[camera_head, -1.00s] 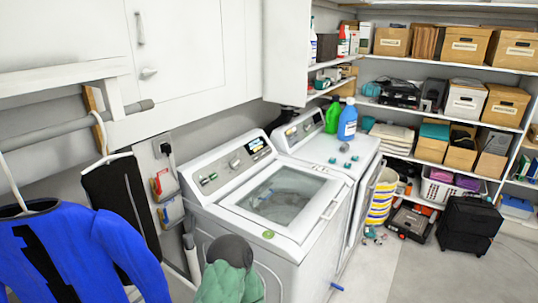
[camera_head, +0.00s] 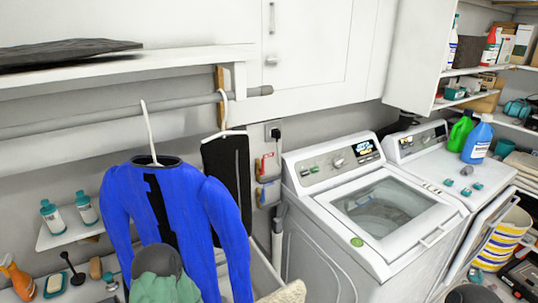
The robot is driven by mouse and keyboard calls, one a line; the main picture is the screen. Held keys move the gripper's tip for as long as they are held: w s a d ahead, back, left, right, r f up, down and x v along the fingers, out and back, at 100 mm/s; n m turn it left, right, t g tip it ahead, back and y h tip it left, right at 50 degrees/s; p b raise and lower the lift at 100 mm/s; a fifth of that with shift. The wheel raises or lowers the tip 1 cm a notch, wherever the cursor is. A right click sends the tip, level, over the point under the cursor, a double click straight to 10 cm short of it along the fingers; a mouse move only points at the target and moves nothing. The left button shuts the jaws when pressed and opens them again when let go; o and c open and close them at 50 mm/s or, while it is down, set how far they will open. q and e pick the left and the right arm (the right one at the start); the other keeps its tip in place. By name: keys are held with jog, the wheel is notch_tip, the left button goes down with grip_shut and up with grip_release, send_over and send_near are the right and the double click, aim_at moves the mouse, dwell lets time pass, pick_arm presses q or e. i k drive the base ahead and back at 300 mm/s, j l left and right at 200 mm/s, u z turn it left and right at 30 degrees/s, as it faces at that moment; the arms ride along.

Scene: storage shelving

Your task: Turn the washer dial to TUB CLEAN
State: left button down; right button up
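The white top-loading washer (camera_head: 380,222) stands right of centre, with its glass lid (camera_head: 385,205) shut. Its grey control panel (camera_head: 325,169) runs along the back. A round dial (camera_head: 338,162) sits near the panel's middle, left of a lit display (camera_head: 365,147). The dial's setting and the words around it are too small to read. A second white machine (camera_head: 470,172), with a similar panel, stands to the right.
A blue top (camera_head: 215,215) and a dark garment (camera_head: 222,175) hang from a rail left of the washer. A dark rounded thing with green cloth (camera_head: 165,289) is at the bottom. Blue (camera_head: 477,143) and green (camera_head: 460,132) bottles stand on the second machine.

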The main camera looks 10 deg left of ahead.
aim_at(337, 163)
jog(key=i+l+u, duration=0.15)
jog(key=l+u, duration=1.35)
jog(key=l, duration=0.15)
jog(key=k+l+u, duration=0.15)
jog(key=l+u, duration=0.35)
